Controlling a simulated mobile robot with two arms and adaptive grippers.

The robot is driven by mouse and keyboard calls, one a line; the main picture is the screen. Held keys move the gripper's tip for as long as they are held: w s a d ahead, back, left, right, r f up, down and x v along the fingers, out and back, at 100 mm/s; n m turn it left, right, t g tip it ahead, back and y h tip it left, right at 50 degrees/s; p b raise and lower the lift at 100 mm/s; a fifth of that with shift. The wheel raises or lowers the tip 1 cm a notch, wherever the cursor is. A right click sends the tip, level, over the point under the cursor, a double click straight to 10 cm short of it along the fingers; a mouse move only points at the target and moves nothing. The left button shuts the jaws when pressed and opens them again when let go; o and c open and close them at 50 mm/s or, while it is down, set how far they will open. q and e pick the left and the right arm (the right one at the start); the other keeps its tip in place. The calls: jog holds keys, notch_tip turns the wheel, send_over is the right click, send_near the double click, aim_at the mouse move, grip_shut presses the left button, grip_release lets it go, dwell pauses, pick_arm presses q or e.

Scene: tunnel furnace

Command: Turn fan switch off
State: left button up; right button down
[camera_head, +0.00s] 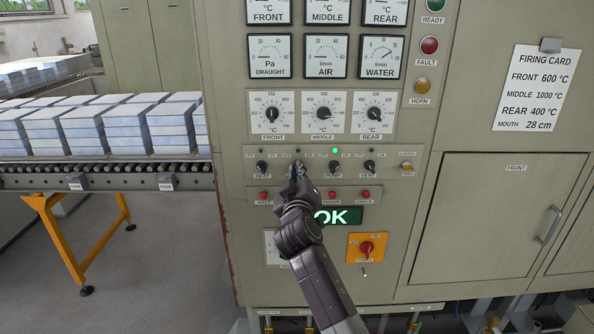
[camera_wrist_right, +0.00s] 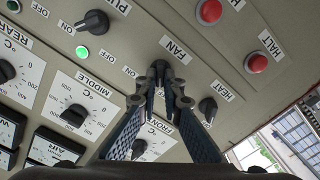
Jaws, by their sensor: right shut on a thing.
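The fan switch (camera_wrist_right: 160,66) is a small black rotary knob under the FAN label in the right wrist view. My right gripper (camera_head: 297,170) reaches the switch row on the control panel (camera_head: 232,115) and covers the fan switch in the head view. In the wrist view the fingertips of my right gripper (camera_wrist_right: 160,76) close around the fan knob from both sides. The knob's exact pointing is hard to tell behind the fingers. The lamp above the fan switch looks dark. My left gripper is out of view.
The heat switch (camera_head: 262,167) is left of my gripper; the pump switch (camera_head: 334,167), with a lit green lamp (camera_head: 335,151), and vent switch (camera_head: 369,166) are right. Red buttons (camera_head: 332,195) lie below, near a green OK display (camera_head: 343,216). A roller conveyor (camera_head: 130,174) carries blocks at left.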

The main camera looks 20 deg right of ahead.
jog(key=shift+r, duration=0.25)
jog(key=c, duration=2.3)
grip_release()
jog(key=shift+o, duration=1.1)
jog(key=shift+w+f, duration=0.15)
jog(key=shift+f, duration=0.1)
jog(key=v, duration=1.2)
